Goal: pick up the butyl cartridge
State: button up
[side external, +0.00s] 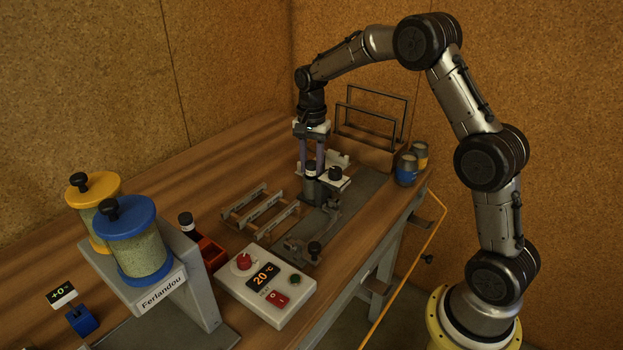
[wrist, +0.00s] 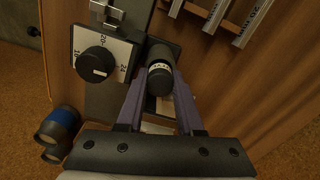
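A dark cartridge (wrist: 160,76) with a black cap and a pale lettered band stands in a dark holder in the wrist view. It also shows below my gripper in the side view (side external: 310,171). Its lettering is too small to read, so I cannot tell whether it is the butyl one. My gripper (side external: 311,172) points down over it, its two purple fingers apart, one on each side of the cap. In the wrist view the fingers (wrist: 161,90) come close beside the cap, and I see no clear grip. A similar black-capped cartridge (side external: 187,222) stands by the red tray (side external: 211,253).
A dial box (side external: 334,178) stands close beside the holder. Two cans (side external: 406,170) are near the right table edge. A slotted rack (side external: 260,211), a control box (side external: 266,285) and a stand with yellow and blue hoppers (side external: 134,239) are nearer. A wire frame (side external: 371,115) is behind.

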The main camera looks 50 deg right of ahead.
grip_shut()
jog(key=shift+r, duration=0.1)
